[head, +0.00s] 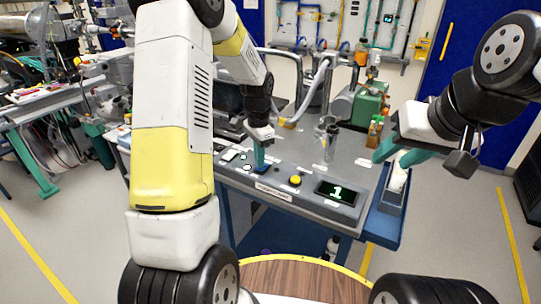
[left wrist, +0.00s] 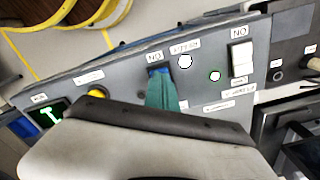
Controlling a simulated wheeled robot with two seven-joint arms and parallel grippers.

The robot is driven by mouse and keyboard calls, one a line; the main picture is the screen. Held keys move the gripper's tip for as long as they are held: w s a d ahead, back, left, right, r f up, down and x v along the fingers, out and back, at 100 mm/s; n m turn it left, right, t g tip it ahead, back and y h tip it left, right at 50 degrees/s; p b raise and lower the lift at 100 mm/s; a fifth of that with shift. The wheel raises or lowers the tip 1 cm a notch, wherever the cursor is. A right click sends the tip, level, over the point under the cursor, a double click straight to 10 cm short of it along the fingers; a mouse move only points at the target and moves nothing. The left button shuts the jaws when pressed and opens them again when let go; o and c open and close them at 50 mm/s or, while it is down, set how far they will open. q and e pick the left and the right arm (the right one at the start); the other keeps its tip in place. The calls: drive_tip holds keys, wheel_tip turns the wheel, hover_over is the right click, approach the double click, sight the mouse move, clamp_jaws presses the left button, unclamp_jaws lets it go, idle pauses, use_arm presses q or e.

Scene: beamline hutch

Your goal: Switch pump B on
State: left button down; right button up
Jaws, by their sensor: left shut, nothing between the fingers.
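The grey control panel (head: 318,206) lies along the table's front edge and also fills the left wrist view (left wrist: 125,82). My left gripper (head: 260,158) is shut and empty. Its teal fingertips (left wrist: 160,85) are at a dark blue rocker switch (left wrist: 158,71) and partly hide it; I cannot tell whether they touch. A white rocker switch (left wrist: 240,57) stands farther right in the left wrist view. Near the switches are a white lamp (left wrist: 185,61) and a green-ringed lamp (left wrist: 214,76). I cannot read which switch is pump B. My right gripper (head: 399,156) is open and empty, right of the panel.
A yellow button (head: 295,180) and a display reading 1 (head: 337,192) sit on the panel's right part. A green pump-like machine (head: 369,106) and glass vessels stand behind it. A blue-grey tray (head: 391,197) is at the right table edge. Open floor lies further right.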

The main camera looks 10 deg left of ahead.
use_arm(q)
drive_tip(key=shift+f, duration=0.5)
drive_tip(key=shift+r, duration=3.5)
drive_tip(key=s+r+n+t+h, duration=0.1)
drive_tip(key=s+r+n+t, duration=0.25)
drive_tip(key=s+r, duration=0.85)
drive_tip(key=s+d+r+n+t, duration=0.1)
drive_tip(key=s+n, duration=0.2)
drive_tip(key=s, duration=0.3)
drive_tip(key=s+d+r+n+t+h, duration=0.1)
drive_tip(key=s+r+n, duration=0.1)
drive_tip(key=s, duration=0.4)
drive_tip(key=shift+s+r+n+t, duration=0.15)
drive_tip(key=shift+r+n+t, duration=0.2)
drive_tip(key=shift+n, duration=0.1)
